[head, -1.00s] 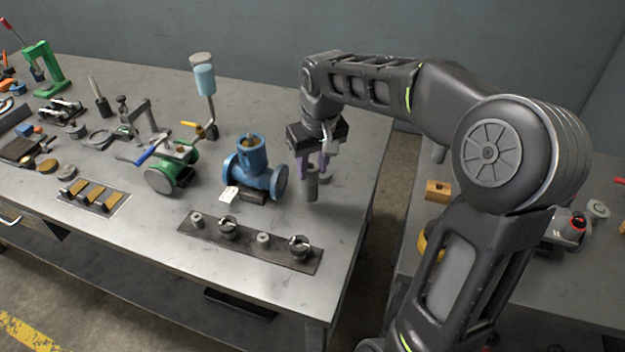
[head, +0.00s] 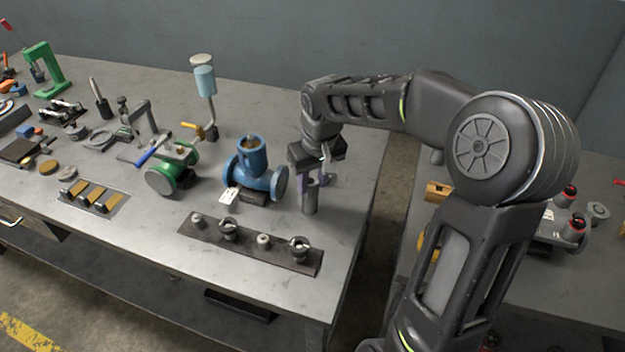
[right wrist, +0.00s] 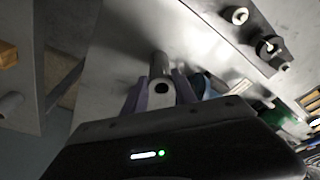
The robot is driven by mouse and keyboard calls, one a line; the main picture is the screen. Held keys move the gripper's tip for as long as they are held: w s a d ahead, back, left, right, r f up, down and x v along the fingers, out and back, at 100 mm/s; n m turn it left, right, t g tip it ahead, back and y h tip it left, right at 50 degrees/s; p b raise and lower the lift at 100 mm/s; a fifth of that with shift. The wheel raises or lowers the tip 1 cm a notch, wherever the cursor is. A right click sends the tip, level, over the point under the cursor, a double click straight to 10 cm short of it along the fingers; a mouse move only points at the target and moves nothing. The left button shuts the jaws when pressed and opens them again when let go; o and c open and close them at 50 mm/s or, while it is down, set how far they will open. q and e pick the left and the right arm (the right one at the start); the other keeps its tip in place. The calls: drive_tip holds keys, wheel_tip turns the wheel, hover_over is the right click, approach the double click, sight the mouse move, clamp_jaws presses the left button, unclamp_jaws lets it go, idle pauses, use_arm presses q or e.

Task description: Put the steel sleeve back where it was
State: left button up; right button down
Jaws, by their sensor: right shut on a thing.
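My right gripper (head: 313,182) is shut on the steel sleeve (head: 310,202), a plain grey cylinder held upright below the purple fingers. The sleeve is over the bench to the right of the blue valve body (head: 254,172). I cannot tell whether its lower end touches the bench. In the right wrist view the sleeve (right wrist: 159,68) sticks out between the two fingers (right wrist: 160,95). My left gripper is not in view.
A dark strip (head: 273,258) with several small metal parts lies in front of the valve. A green valve (head: 172,172) stands to the left. The bench is bare around the sleeve, and its right edge is close. A second bench (head: 510,265) stands at right.

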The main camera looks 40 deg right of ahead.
drive_tip(key=c, duration=1)
unclamp_jaws()
drive_tip(key=v, duration=1.2)
